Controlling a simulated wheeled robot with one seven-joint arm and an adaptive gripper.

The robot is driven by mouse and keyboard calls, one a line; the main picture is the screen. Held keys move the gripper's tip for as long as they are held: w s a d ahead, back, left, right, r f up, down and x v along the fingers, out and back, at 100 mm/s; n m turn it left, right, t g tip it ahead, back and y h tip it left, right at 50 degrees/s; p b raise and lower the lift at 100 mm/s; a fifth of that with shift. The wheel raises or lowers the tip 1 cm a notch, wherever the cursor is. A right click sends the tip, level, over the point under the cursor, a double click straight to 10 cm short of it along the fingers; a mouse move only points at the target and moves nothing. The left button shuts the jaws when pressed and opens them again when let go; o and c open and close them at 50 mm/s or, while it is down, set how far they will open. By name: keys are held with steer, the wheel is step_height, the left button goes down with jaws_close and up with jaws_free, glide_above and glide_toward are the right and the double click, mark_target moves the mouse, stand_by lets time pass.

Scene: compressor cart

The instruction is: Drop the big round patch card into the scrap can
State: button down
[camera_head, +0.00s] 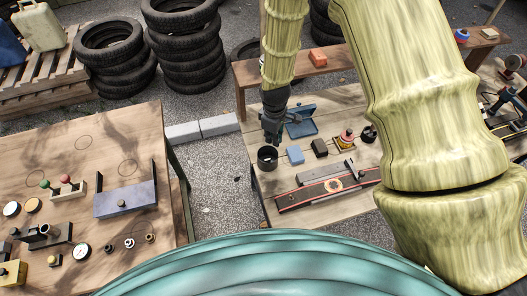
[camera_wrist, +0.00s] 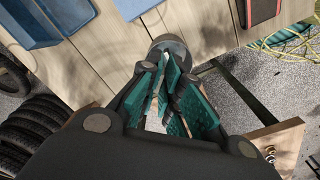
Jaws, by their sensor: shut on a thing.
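In the wrist view the teal finger pads of my gripper (camera_wrist: 168,88) are close together on a thin, pale, edge-on piece (camera_wrist: 155,104), which looks like the patch card. Its round shape and size cannot be told from here. The can's grey rim (camera_wrist: 172,42) shows just beyond the fingertips. In the head view the held card cannot be made out.
A gap of gravel separates the left table (camera_head: 100,160), which holds several tools and gauges. Tyres stand behind.

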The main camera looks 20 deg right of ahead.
mark_target(275, 150)
steer(key=f+b, duration=0.1)
steer(key=f, duration=0.1)
steer(key=f+b, duration=0.2)
steer(key=f, duration=0.1)
steer(key=shift+s+f, duration=0.25)
steer(key=shift+f, duration=0.1)
steer(key=shift+s+r, duration=0.3)
steer(key=shift+s, duration=0.1)
steer(key=c, duration=2)
jaws_free()
steer(key=shift+s+r, duration=0.2)
steer(key=shift+s, duration=0.1)
steer(key=o, duration=0.4)
steer(key=shift+c, duration=0.2)
steer(key=shift+o, duration=0.6)
steer(key=shift+w+f, duration=0.35)
steer(key=shift+w, duration=0.1)
steer(key=shift+s+r, duration=0.25)
steer(key=shift+r, duration=0.15)
steer(key=shift+w+r, duration=0.1)
steer(key=shift+r, duration=0.55)
step_height(275, 150, up, 10)
steer(key=shift+a+f, duration=0.1)
